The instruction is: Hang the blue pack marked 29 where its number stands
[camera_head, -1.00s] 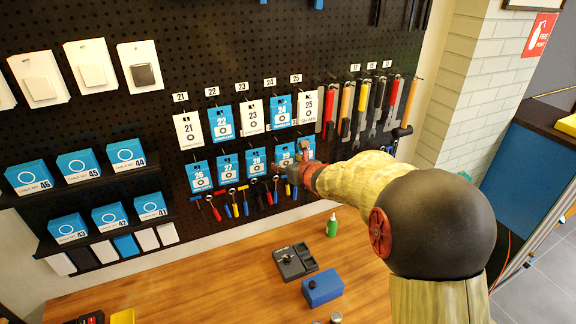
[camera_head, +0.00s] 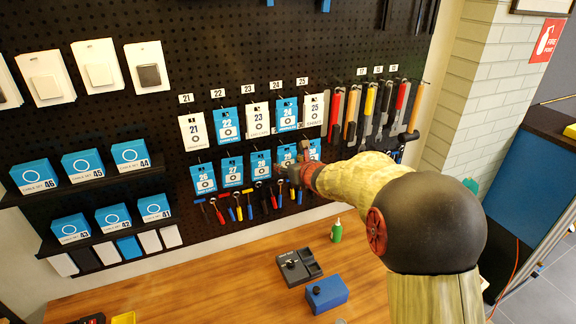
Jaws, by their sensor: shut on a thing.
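My gripper (camera_head: 291,170) is up at the black pegboard, at the lower row of blue packs. It is shut on a blue pack (camera_head: 287,155), which hangs upright right of the pack marked 28 (camera_head: 261,163). The held pack's number is too small to read surely; the gripper covers its lower right part. Another blue pack (camera_head: 315,149) shows partly behind my gripper, to the right. I cannot tell whether the held pack is on its hook. Packs 26 (camera_head: 204,178) and 27 (camera_head: 232,171) hang further left. A small label 30 (camera_head: 300,126) shows above.
The upper row holds packs 21 (camera_head: 194,131) to 25 (camera_head: 313,109), close above my gripper. Small coloured tools (camera_head: 237,206) hang just below, and long-handled tools (camera_head: 352,112) hang to the right. The wooden table (camera_head: 220,285) carries a green bottle (camera_head: 336,231) and a blue box (camera_head: 327,293).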

